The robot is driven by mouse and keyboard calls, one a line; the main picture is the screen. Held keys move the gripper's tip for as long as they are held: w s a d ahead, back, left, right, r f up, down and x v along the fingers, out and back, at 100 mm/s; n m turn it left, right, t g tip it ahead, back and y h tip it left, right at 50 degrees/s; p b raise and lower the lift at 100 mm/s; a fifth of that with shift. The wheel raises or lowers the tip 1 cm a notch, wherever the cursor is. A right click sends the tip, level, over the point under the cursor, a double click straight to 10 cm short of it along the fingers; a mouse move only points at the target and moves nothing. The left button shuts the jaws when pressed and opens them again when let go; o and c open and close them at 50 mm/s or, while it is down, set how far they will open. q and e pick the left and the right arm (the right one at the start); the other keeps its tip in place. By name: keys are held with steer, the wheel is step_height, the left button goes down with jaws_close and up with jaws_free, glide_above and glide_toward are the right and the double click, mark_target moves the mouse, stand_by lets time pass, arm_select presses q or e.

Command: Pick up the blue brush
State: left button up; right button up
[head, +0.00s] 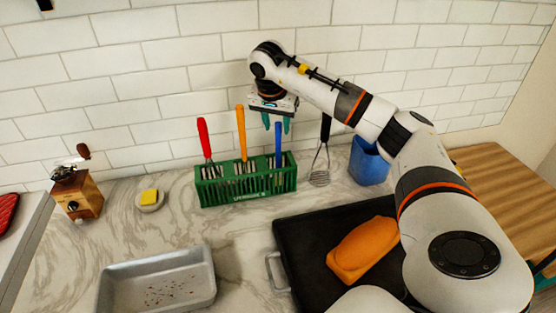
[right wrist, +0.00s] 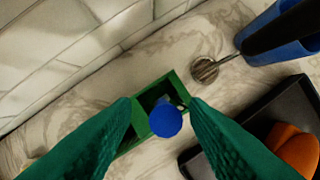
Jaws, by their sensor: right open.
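The blue brush (head: 278,142) stands upright, handle up, in the right part of the green rack (head: 247,199) on the counter. My right gripper (head: 277,121) points down above it, open, with its green fingers apart around the top of the handle. In the right wrist view the round end of the blue handle (right wrist: 165,118) shows between and below the fingertips (right wrist: 162,104). I cannot tell whether the fingers touch it. The brush's lower end is partly hidden by the rack. My left gripper is not in view.
Red (head: 204,138) and orange (head: 241,132) handled tools stand in the same rack. A whisk (head: 320,165) and a blue cup (head: 367,165) are to the right. A black tray (head: 300,232) with an orange loaf-like item (head: 362,250) lies in front. The tiled wall (head: 130,110) is close behind.

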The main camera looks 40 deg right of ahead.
mark_target(279, 133)
steer(key=x, duration=0.2)
steer(key=p+x, duration=0.1)
steer(key=x, duration=0.1)
steer(key=shift+s, duration=0.2)
jaws_close()
